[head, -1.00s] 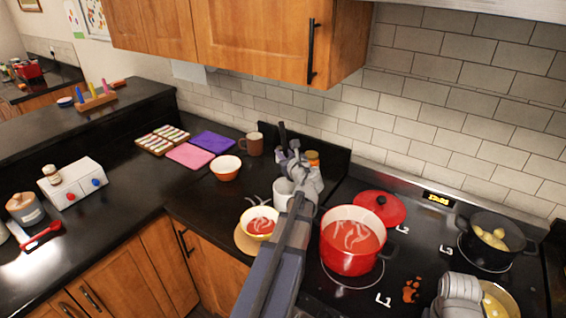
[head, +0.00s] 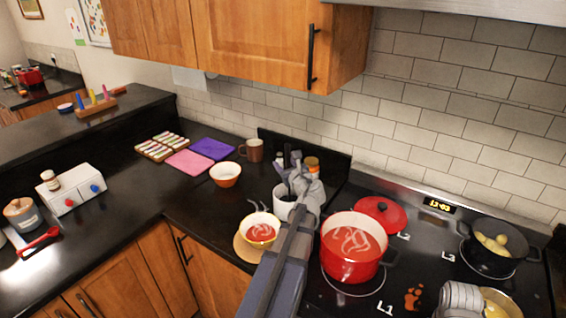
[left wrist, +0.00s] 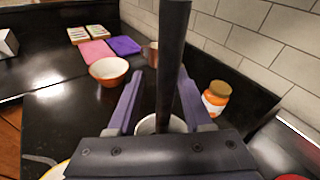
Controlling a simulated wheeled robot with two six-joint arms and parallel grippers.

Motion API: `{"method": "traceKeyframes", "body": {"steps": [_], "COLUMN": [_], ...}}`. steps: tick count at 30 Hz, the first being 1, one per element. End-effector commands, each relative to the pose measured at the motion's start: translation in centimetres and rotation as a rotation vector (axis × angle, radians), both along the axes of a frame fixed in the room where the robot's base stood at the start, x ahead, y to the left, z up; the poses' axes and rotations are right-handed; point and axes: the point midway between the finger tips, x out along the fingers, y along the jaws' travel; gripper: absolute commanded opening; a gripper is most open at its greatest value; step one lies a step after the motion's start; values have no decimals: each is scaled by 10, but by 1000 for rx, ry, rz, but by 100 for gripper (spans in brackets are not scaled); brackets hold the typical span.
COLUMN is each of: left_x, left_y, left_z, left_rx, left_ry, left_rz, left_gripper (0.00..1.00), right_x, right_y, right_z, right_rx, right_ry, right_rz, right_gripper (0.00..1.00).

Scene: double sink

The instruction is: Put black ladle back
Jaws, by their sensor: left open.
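A long dark handle, which looks like the black ladle's (left wrist: 172,60), stands upright in the left wrist view. Its lower end goes down to a white round container (head: 282,209) on the dark counter left of the stove; the container's rim also shows in the left wrist view (left wrist: 148,126). The ladle's bowl is hidden. My left gripper (head: 287,168) is above the container. In the left wrist view its purple fingers (left wrist: 157,85) are spread on either side of the handle, with gaps visible.
A red pot (head: 352,262) is on the stove to the right.

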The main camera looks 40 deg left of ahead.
Motion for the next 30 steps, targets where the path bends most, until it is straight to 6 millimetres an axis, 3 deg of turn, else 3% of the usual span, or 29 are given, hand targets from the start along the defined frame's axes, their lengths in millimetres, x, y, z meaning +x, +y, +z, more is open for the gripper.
{"method": "traceKeyframes", "body": {"steps": [9, 15, 30], "left_x": [-35, -48, -53], "left_y": [-57, -81, -91], "left_z": [15, 19, 21], "left_rx": [1, 1, 0], "left_ry": [0, 0, 1], "left_rz": [-3, -2, 0], "left_gripper": [50, 50, 50], "right_x": [0, 0, 0], "right_y": [0, 0, 0], "right_z": [15, 19, 21], "right_rx": [0, 0, 0], "right_ry": [0, 0, 0], "right_rz": [0, 0, 0], "right_gripper": [50, 50, 50]}}
